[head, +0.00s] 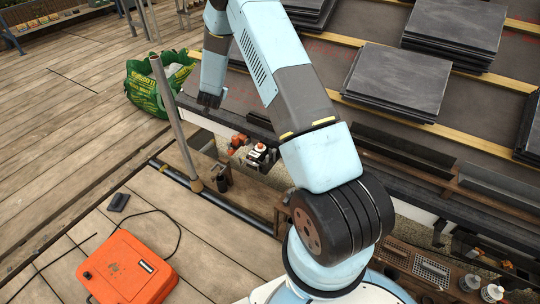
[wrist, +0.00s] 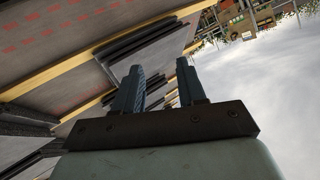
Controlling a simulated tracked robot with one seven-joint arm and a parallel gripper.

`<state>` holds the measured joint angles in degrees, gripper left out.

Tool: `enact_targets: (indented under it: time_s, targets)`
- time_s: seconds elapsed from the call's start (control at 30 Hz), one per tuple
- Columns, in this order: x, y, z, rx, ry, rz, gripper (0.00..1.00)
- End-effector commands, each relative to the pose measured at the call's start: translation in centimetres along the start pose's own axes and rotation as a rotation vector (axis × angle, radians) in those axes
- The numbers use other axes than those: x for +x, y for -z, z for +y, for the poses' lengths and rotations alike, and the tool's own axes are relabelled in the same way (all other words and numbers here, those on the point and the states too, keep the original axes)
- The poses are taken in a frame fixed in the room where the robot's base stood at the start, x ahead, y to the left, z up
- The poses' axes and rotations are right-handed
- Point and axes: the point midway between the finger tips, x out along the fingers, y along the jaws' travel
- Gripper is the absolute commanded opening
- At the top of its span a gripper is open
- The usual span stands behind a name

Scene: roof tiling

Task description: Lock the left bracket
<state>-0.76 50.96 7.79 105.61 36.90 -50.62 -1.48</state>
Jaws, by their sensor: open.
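My gripper (head: 210,100) hangs at the left end of the roof's eave in the head view, just above the dark edge strip. In the wrist view its two dark ribbed fingers (wrist: 160,86) stand apart with nothing between them. I cannot pick out the left bracket for certain in either view. A small orange piece (head: 238,142) and a white-and-black device with an orange top (head: 259,154) show below the eave, right of my gripper. A dark upright piece (head: 440,231) shows under the eave at the right.
Stacks of slates (head: 398,82) lie on the roof between yellow battens (head: 400,114). A grey pole (head: 174,120) stands left of the eave. A green bag (head: 146,92) and an orange case (head: 127,270) rest on the plank deck (head: 75,130). Open deck lies left.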

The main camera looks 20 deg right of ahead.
Motion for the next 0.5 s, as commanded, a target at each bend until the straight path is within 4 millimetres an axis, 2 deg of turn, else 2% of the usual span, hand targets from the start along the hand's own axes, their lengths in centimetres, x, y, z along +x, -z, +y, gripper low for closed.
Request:
enact_targets:
  time_s: [0.03, 0.2, 0.5]
  targets:
    - [0.8, -1.7, 0.9, 0.001, -0.02, 0.011, 0.4]
    - [2.9, -6.0, 3.6, 0.006, -0.085, 0.072, 0.4]
    - [4.7, -14.1, 9.5, -0.01, -0.211, 0.18, 0.4]
